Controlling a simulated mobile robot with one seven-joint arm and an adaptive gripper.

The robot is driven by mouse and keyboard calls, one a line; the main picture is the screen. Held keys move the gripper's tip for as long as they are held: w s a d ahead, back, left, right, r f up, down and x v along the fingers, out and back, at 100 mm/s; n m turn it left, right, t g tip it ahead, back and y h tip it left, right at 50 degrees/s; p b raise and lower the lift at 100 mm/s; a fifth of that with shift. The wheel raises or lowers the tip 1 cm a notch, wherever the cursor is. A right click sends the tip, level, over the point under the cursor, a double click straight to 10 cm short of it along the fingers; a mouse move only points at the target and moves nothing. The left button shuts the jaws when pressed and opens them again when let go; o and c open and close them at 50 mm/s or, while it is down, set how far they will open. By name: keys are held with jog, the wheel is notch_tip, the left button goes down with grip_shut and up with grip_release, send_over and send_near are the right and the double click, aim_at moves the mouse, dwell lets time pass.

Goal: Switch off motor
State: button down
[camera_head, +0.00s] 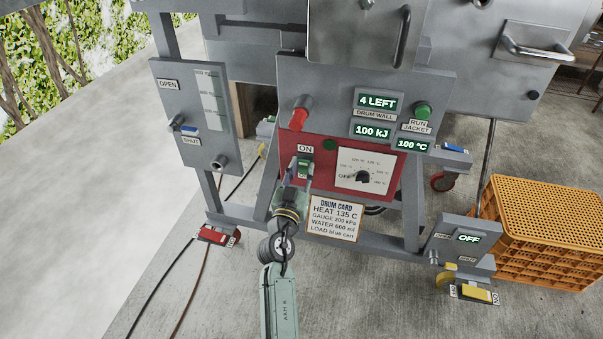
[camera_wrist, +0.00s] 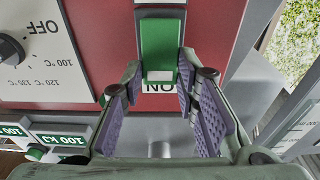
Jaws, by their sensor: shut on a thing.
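The motor switch (camera_head: 303,163) is a small green toggle on the red panel (camera_head: 322,190), with an ON label (camera_head: 305,149) just above it. In the wrist view, which is upside down, the green switch (camera_wrist: 160,45) stands between my finger pads, with the ON label (camera_wrist: 160,87) close beside it. My gripper (camera_head: 298,180) reaches up from below to the switch and is shut on it; the wrist view shows its purple ridged fingers (camera_wrist: 158,76) on both sides. The lower part of the switch is partly hidden by my fingers in the head view.
A dial (camera_head: 363,177) sits right of the switch, a red knob (camera_head: 300,112) above it and a green RUN JACKET button (camera_head: 423,110) at upper right. A drum card (camera_head: 334,218) hangs below the panel. An orange crate (camera_head: 550,215) stands at right. Open floor lies left.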

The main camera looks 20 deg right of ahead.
jog(key=c, duration=1.2)
grip_release()
jog(key=shift+c, duration=0.2)
jog(key=v, duration=0.7)
jog(key=shift+s+a, duration=0.15)
jog(key=shift+s, duration=0.05)
jog(key=shift+f, duration=0.1)
